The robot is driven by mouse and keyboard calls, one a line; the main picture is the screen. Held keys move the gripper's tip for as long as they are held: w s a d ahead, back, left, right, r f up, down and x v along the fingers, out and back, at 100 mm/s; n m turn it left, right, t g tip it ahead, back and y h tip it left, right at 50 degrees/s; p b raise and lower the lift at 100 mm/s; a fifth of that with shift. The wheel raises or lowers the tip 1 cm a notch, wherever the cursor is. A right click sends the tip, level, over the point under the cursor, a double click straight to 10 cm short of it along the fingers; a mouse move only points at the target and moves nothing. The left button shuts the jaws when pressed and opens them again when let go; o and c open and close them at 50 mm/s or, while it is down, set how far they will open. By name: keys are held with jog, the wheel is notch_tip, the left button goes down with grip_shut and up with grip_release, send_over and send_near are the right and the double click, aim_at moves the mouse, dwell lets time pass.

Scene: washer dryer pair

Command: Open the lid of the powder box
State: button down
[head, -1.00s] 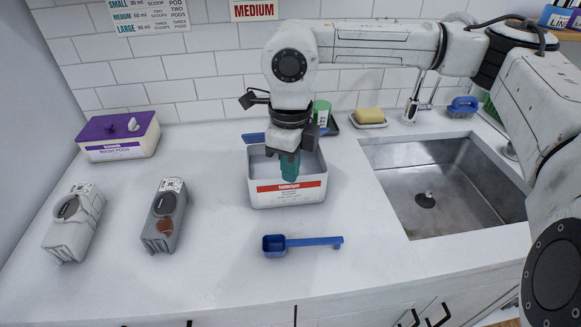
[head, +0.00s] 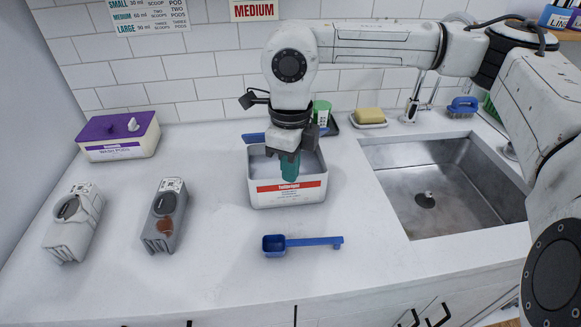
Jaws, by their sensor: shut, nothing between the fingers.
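The powder box (head: 288,195) is a white tub with a red label, standing on the counter left of the sink. Its blue lid (head: 255,138) shows as a thin edge at the back of the rim, behind my gripper, and the box's top is open. Pale contents or inner walls show inside; my gripper hides part of them. My gripper (head: 290,178) points down over the front part of the opening. Its teal fingers are shut with nothing seen between them. I cannot tell whether they touch the box.
A blue scoop (head: 300,242) lies in front of the box. A purple-lidded pod box (head: 120,136) stands at the back left. The sink (head: 440,185) is at the right, with a yellow sponge (head: 369,115) behind it.

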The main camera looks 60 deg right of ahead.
jog(key=w+d+b, duration=0.1)
jog(key=w+d, duration=0.8)
jog(key=d, duration=0.3)
jog(key=shift+w+d+b, duration=0.15)
jog(key=shift+w+b, duration=0.15)
jog(key=shift+b, duration=0.1)
dwell(2.2)
notch_tip(320, 180, up, 10)
jog(key=s+a+p, duration=0.1)
jog(key=a+p, duration=0.1)
jog(key=p, duration=0.3)
jog(key=shift+s+a+p, duration=0.2)
jog(key=shift+s+p, duration=0.2)
dwell(0.8)
